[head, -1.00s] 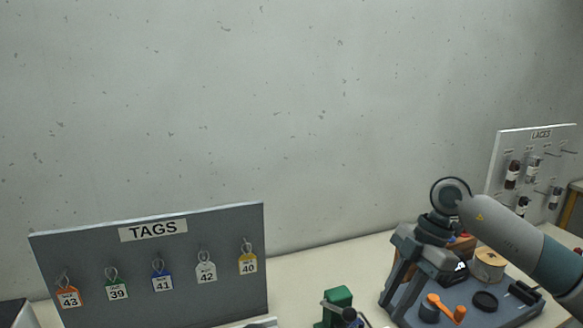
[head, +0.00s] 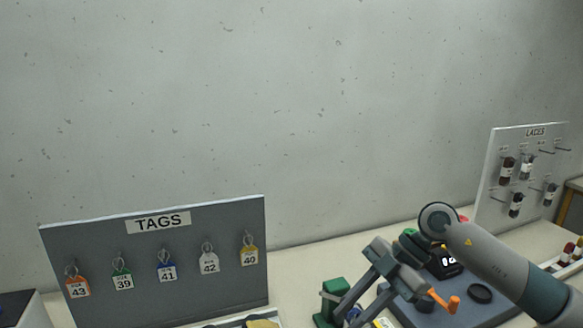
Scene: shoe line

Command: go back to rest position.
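My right gripper (head: 357,308) comes in from the right on my grey arm and points down to the left. Its two fingers are apart, and I see nothing held between them. It is over the table, between a green device and a grey-blue tray. My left gripper is not in view.
A grey TAGS board (head: 190,297) with several hanging tags stands at the left. The green device (head: 328,300) is close to my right fingers. The tray (head: 478,311) holds an orange-handled item (head: 449,301) and a black disc (head: 480,293). A LACES board (head: 499,178) stands at the right.

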